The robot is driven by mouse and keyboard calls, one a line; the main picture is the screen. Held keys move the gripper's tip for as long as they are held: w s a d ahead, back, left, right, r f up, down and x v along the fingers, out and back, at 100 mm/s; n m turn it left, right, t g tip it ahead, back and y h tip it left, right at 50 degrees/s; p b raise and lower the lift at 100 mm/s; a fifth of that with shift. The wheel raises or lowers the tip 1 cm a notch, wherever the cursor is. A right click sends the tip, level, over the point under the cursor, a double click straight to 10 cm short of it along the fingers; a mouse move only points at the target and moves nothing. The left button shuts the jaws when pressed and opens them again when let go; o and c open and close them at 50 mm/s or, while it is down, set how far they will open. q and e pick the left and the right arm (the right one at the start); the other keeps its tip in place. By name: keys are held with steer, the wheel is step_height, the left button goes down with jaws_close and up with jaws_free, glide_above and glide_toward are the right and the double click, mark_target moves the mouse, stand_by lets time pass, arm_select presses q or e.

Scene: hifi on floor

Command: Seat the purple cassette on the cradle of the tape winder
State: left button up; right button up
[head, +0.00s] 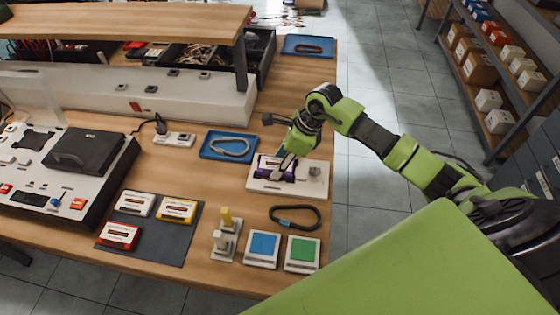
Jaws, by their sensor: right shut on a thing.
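The purple cassette (268,166) is at the tape winder (284,186), a flat white unit with a knob at its right end, near the right edge of the bench. My right gripper (285,164) is over the winder, shut on the purple cassette. The fingers hide part of the cassette and the cradle. I cannot tell whether the cassette rests on the cradle or is held just above it. My left gripper is not in the head view.
A dark mat (152,242) carries white, yellow and red cassettes. Blue trays (203,153), a black loop (296,209), a blue-topped block (262,250), a green-topped block (302,254) and a yellow-handled device (226,236) surround the winder. A tape deck (78,190) stands left.

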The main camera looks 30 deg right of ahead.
steer(key=shift+f, duration=0.1)
steer(key=o, duration=1.2)
steer(key=p+v, duration=0.1)
steer(key=v, duration=0.5)
steer(key=a+p+v, duration=0.1)
steer(key=v, duration=0.4)
steer(key=w+p+v, duration=0.1)
steer(key=v, duration=0.5)
steer(key=shift+a+r, duration=0.25)
steer(key=shift+r, duration=0.45)
steer(key=shift+s+f, duration=0.1)
